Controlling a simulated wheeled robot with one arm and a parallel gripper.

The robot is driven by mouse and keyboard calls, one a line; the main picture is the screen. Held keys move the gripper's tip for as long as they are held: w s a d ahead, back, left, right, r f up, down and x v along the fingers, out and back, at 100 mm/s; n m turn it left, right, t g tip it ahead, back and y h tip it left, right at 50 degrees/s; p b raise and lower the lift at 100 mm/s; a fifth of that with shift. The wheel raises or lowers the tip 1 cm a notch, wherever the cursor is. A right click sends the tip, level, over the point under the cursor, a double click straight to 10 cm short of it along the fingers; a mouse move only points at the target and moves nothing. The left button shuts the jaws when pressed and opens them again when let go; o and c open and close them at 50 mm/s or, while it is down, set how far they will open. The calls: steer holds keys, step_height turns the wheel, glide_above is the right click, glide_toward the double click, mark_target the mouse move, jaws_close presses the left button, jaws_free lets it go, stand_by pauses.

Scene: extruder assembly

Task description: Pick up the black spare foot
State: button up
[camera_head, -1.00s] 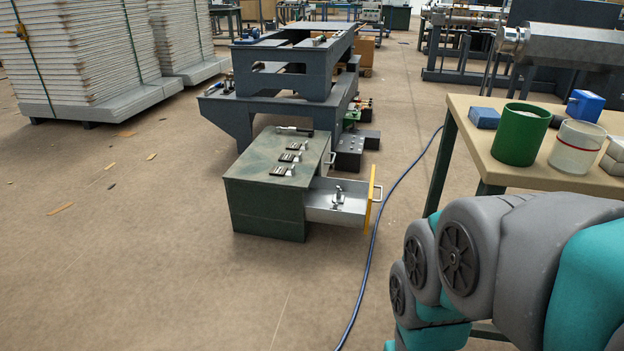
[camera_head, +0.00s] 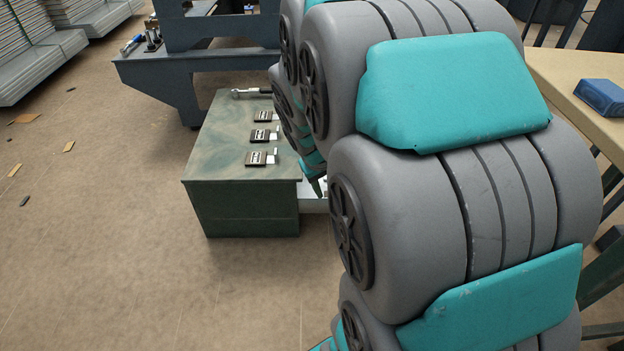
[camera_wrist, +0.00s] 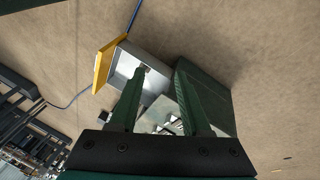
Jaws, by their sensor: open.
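I cannot make out the black spare foot for certain in either current view. In the head view my arm covers most of the open drawer (camera_head: 313,206) and the floor behind it. In the wrist view the drawer (camera_wrist: 122,68) stands open with its yellow front (camera_wrist: 104,66) at the left. A small dark and metal item shows in it near my left fingertip, partly covered. My gripper (camera_wrist: 160,70) is open and points down over the drawer and cabinet edge, with nothing visible between its fingers.
The green cabinet (camera_head: 240,155) carries several small black-and-metal parts (camera_head: 262,135) and a dark-handled tool (camera_head: 252,92) on top. A blue-grey machine frame (camera_head: 165,75) stands behind it. A wooden table (camera_head: 565,85) with a blue box (camera_head: 603,97) is at right.

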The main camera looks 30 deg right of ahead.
steer(key=w+d+f+n+t+b, duration=0.1)
steer(key=w+d+f+t, duration=0.2)
steer(key=w+d+f, duration=0.65)
steer(key=w+d+f+n+t+b, duration=0.1)
steer(key=w+d+f+t+b, duration=0.15)
steer(key=w+d+f, duration=0.75)
steer(key=s+d+f+t+y, duration=0.3)
steer(key=s+f+t+y, duration=0.25)
steer(key=f, duration=0.55)
steer(key=shift+n, duration=0.4)
steer(key=x, duration=0.7)
steer(key=b+x, duration=0.1)
steer(key=x, duration=0.3)
steer(key=shift+w+d+r, duration=0.1)
steer(key=shift+w+r, duration=0.1)
steer(key=shift+w, duration=0.15)
jaws_close()
